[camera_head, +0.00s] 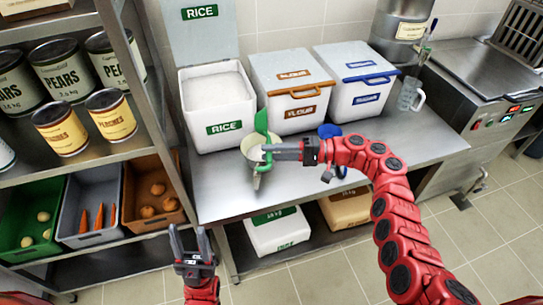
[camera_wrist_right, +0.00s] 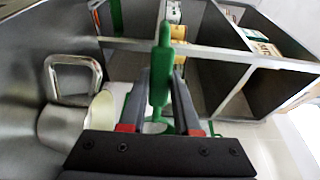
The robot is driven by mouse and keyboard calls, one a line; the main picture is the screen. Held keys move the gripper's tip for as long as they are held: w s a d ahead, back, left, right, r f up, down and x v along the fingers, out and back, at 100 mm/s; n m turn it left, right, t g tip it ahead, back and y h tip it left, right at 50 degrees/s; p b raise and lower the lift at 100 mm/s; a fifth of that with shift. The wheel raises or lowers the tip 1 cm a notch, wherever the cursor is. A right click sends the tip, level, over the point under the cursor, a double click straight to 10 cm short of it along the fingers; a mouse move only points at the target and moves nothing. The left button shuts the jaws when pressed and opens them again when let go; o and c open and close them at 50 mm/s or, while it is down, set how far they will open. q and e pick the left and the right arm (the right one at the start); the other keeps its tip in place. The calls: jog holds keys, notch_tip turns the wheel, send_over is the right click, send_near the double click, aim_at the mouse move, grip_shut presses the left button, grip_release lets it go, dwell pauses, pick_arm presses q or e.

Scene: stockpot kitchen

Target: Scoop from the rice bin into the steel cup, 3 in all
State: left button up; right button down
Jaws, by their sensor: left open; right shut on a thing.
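The white rice bin (camera_head: 216,128) stands open at the back left of the steel counter, with white rice (camera_head: 214,84) inside. My right gripper (camera_head: 265,152) is shut on the green scoop (camera_head: 262,122), at the steel cup in front of the bin. The scoop also shows between the fingers in the right wrist view (camera_wrist_right: 161,75). The steel cup (camera_head: 250,146) is partly hidden behind the gripper; its body and handle show in the wrist view (camera_wrist_right: 62,125). I cannot tell what the scoop or cup holds. My left gripper (camera_head: 190,238) is open and empty, in front of the counter.
White bins with a brown flour lid (camera_head: 292,80) and a blue lid (camera_head: 360,70) stand closed right of the rice. A blue scoop (camera_head: 329,131) lies behind my right arm. A clear jug (camera_head: 409,94) stands farther right. A shelf with cans (camera_head: 60,123) borders the left.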

jog(key=b, duration=0.1)
jog(key=y+b, duration=0.1)
jog(key=b, duration=0.1)
jog(key=shift+d+f+y+b, duration=0.2)
jog(key=shift+d+y+b, duration=0.1)
jog(key=shift+r, duration=0.1)
jog(key=h, duration=0.1)
jog(key=a+r+h, duration=0.1)
jog(key=h, duration=0.2)
jog(key=shift+a+r, duration=0.25)
jog(key=shift+a, duration=0.15)
jog(key=shift+s+a+r+t+h, duration=0.1)
jog(key=shift+a+r+h, duration=0.6)
jog(key=shift+h, duration=1.85)
jog(key=shift+w+a+r+t+h, duration=0.1)
jog(key=shift+a+r+h, duration=0.6)
jog(key=shift+h, duration=1.9)
jog(key=shift+s+a+r+t+h, duration=0.1)
jog(key=shift+a+r+h, duration=0.6)
jog(key=shift+h, duration=1.85)
